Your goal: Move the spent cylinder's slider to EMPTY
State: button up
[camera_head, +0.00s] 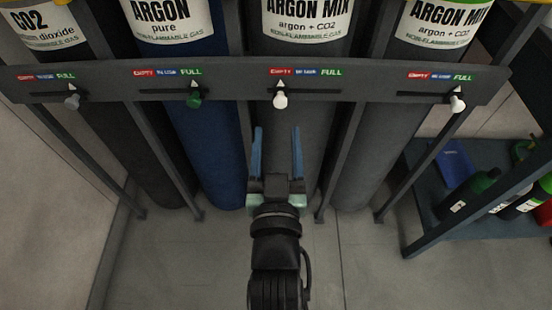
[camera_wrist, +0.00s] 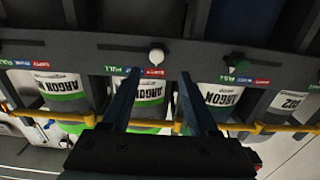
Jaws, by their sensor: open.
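A grey rail (camera_head: 340,88) carries several sliders under EMPTY, IN USE and FULL labels. The third slider's white knob (camera_head: 280,101), below an argon + CO2 cylinder (camera_head: 306,22), stands under EMPTY. The green knob (camera_head: 194,100) on the pure argon slot, the grey knob (camera_head: 72,101) on the CO2 slot and the rightmost white knob (camera_head: 458,104) stand at the FULL end. My gripper (camera_head: 277,132) is open and empty, its blue fingers just short of the third knob. In the wrist view that white knob (camera_wrist: 157,56) shows between and beyond the fingertips, apart from them. Which cylinder is spent cannot be told.
Upright frame bars (camera_head: 340,160) stand between the cylinders, including the blue one (camera_head: 205,150). At right a dark shelf (camera_head: 408,185) holds small bottles (camera_head: 480,186) and a blue item (camera_head: 455,160). The floor (camera_head: 180,270) around my arm is clear.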

jog(key=s, duration=0.5)
jog(key=shift+s+p, duration=0.1)
jog(key=shift+p, duration=0.3)
